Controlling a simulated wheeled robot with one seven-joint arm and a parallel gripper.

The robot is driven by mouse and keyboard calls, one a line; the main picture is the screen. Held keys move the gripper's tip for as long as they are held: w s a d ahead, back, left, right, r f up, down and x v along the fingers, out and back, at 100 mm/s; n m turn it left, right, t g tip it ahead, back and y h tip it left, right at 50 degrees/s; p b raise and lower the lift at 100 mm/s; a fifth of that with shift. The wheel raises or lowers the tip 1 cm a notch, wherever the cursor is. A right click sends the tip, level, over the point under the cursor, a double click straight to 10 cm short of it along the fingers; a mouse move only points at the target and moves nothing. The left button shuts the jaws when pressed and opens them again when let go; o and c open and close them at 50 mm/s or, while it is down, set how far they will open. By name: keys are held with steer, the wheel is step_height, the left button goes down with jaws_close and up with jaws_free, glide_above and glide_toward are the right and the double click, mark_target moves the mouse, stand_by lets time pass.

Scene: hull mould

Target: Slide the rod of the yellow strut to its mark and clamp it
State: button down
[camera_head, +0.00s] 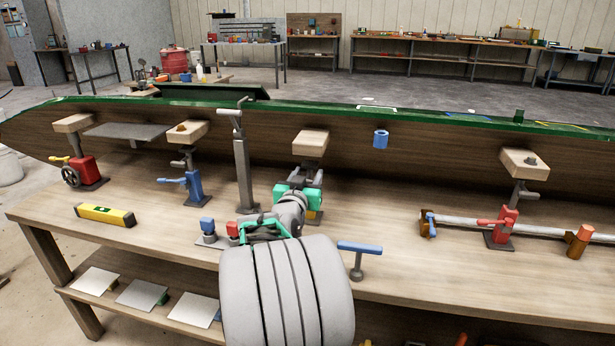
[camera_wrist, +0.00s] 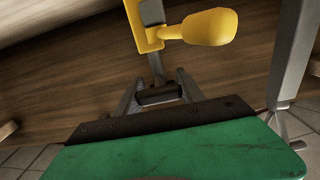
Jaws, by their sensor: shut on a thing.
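The yellow strut (camera_head: 316,217) stands in the middle of the bench, mostly hidden behind my arm and gripper in the head view. A pale wooden pad (camera_head: 310,142) sits above it against the hull. In the wrist view, the strut's yellow collar (camera_wrist: 142,28) and rounded yellow clamp handle (camera_wrist: 210,27) show at the top, with the grey rod (camera_wrist: 156,66) running from the collar to my fingers. My gripper (camera_wrist: 160,95) is shut at the rod; it also shows in the head view (camera_head: 312,174). I cannot make out the rod's mark.
A tall grey post (camera_head: 242,165) stands close left of my gripper. A blue-handled T-shaped tool (camera_head: 358,255) stands to the right front. Blue (camera_head: 193,185) and red struts (camera_head: 503,230) stand farther along the hull (camera_head: 420,150). A yellow level (camera_head: 104,215) lies at left.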

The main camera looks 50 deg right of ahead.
steer(key=shift+r+p, duration=0.55)
steer(key=shift+r, duration=1.5)
steer(key=c, duration=1.1)
jaws_free()
steer(key=o, duration=0.4)
steer(key=shift+f, duration=0.1)
steer(key=v, duration=0.7)
steer(key=shift+s+a, duration=0.2)
steer(key=shift+a, duration=0.2)
